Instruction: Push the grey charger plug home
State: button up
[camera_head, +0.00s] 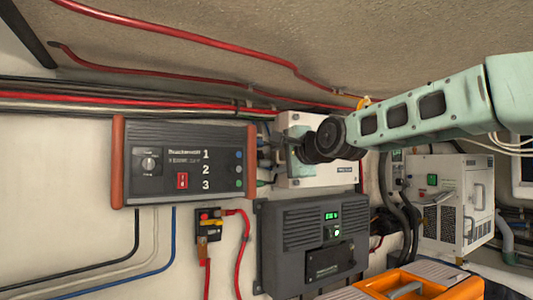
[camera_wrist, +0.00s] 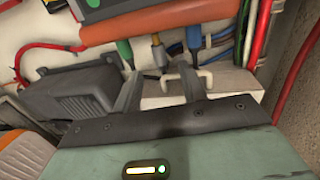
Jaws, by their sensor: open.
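The grey plug (camera_wrist: 157,51) shows in the wrist view, between a green plug (camera_wrist: 125,49) and a blue plug (camera_wrist: 193,38). All of them are at the orange-capped end of the charger (camera_head: 185,165), which is marked 1, 2, 3. My gripper (camera_wrist: 160,74) is open and empty, with its two fingers apart and pointing toward the plug row. The grey plug lies in line with the gap between the fingertips. In the head view my gripper (camera_head: 291,154) is just right of the charger and hides part of the plugs. How deep the grey plug sits cannot be told.
A white box (camera_head: 310,178) with a bracket (camera_wrist: 186,80) is behind my gripper. A dark grey unit (camera_head: 290,240) with a green display is below. Red cables (camera_head: 180,40) run above. An orange case (camera_head: 420,284) is at the bottom right.

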aim_at(265, 163)
jog(key=p+x, duration=0.3)
jog(key=x, duration=0.2)
jog(key=shift+w+a+r, duration=0.1)
jog(key=shift+w+a, duration=0.1)
jog(key=shift+w, duration=0.05)
jog(key=shift+w+a+f, duration=0.25)
jog(key=shift+w, duration=0.15)
